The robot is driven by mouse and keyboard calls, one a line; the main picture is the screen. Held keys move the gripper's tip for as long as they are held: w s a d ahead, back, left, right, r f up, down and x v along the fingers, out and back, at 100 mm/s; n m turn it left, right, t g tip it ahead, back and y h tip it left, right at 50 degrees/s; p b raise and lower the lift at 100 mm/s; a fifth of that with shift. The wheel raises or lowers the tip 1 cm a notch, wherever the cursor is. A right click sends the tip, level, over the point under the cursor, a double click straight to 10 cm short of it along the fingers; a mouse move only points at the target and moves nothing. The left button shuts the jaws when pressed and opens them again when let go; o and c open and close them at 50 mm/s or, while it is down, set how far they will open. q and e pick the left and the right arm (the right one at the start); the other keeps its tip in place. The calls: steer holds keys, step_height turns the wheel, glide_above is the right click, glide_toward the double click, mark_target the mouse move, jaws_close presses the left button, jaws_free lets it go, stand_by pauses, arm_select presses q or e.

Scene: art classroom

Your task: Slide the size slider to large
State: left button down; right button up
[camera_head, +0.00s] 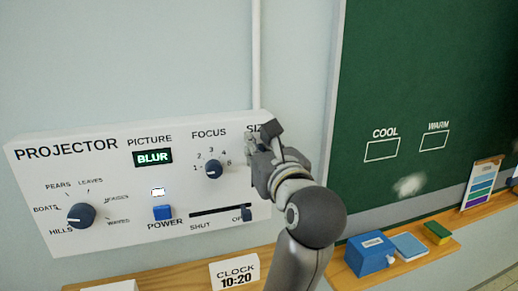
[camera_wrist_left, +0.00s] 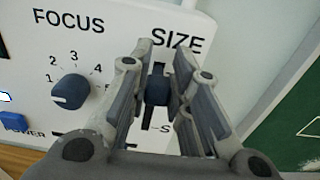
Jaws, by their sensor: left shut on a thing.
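The white projector panel (camera_head: 110,205) is on the wall, with the SIZE label (camera_wrist_left: 178,40) at its right end. Under the label, the dark size slider knob (camera_wrist_left: 157,90) sits in a vertical slot. Slot shows below the knob, down toward an "S" mark, and a short bit shows above it. My left gripper (camera_head: 257,141) is at the panel's right end; in the left wrist view its fingers (camera_wrist_left: 158,95) are shut on the knob from both sides. In the head view the gripper covers the knob and most of the label. My right gripper is out of view.
The panel also has a focus dial (camera_head: 214,169), a picture dial (camera_head: 81,215), a blue power button (camera_head: 162,212) and a shutter slider (camera_head: 247,213). Below are a clock card (camera_head: 235,273) and a wooden ledge with a blue box (camera_head: 368,256). A chalkboard (camera_head: 430,80) stands right.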

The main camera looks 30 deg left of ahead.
mark_target(259, 146)
arm_select(q)
steer(key=shift+r, duration=0.35)
steer(key=c, duration=1.7)
jaws_free()
steer(key=o, duration=0.3)
steer(key=shift+o, duration=0.4)
steer(key=shift+f, duration=0.15)
step_height(259, 146, up, 10)
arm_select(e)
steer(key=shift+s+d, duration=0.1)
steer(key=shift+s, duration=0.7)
arm_select(q)
steer(key=shift+a, duration=0.1)
